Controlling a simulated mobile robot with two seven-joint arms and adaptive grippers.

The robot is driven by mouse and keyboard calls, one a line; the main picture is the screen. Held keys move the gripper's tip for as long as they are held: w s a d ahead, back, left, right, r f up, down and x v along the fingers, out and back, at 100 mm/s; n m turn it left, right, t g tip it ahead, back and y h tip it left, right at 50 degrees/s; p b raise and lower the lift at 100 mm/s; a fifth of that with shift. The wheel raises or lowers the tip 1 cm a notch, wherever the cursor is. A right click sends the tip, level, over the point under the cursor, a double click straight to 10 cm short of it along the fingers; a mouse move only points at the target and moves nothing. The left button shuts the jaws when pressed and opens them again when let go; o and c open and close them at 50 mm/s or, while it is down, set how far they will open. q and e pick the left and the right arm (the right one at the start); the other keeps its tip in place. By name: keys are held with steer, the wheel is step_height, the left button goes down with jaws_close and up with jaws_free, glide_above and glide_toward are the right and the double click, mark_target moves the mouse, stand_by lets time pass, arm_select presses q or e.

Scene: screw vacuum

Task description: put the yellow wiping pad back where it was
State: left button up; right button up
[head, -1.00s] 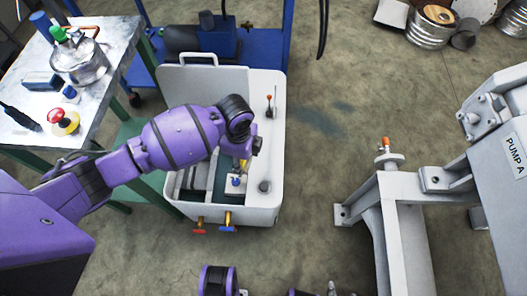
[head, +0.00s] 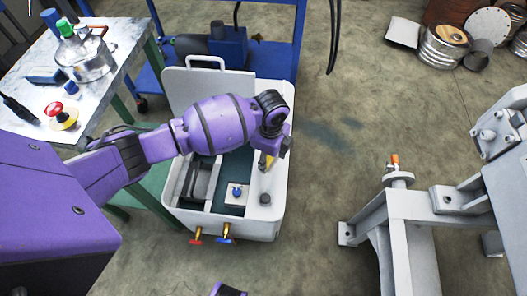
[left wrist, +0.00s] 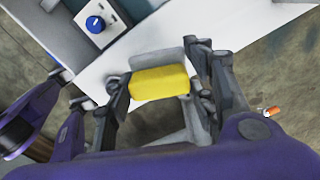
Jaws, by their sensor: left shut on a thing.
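The yellow wiping pad (left wrist: 160,82) is held between the two fingers of my left gripper (left wrist: 162,88) in the left wrist view. In the head view, my left gripper (head: 268,160) is over the right rim of the white open-topped unit (head: 262,222). Only a small yellow patch shows there, partly hidden by the gripper. In the left wrist view, a grey piece shows just beyond the pad, over the white rim; I cannot tell whether they touch.
Inside the unit stands a light block with a blue knob (head: 237,192). A dark round knob (head: 265,199) sits on the rim. Red and blue valves (head: 226,234) stick out in front. A metal-topped table (head: 95,97) stands left. The grey pump frame (head: 410,205) stands right, with clear floor between.

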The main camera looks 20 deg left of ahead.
mark_target(270, 159)
arm_select(q)
steer(key=w+f, duration=0.1)
steer(key=w+f+b, duration=0.1)
steer(key=shift+w+a+f, duration=0.3)
step_height(270, 159, down, 3)
steer(key=shift+f+b, duration=0.1)
steer(key=shift+b, duration=0.45)
steer(key=o, duration=1.1)
arm_select(e)
steer(key=shift+s+d+f, duration=0.15)
steer(key=shift+d+f, duration=0.05)
steer(key=shift+f, duration=0.8)
steer(key=shift+s, duration=0.1)
steer(key=shift+s, duration=0.15)
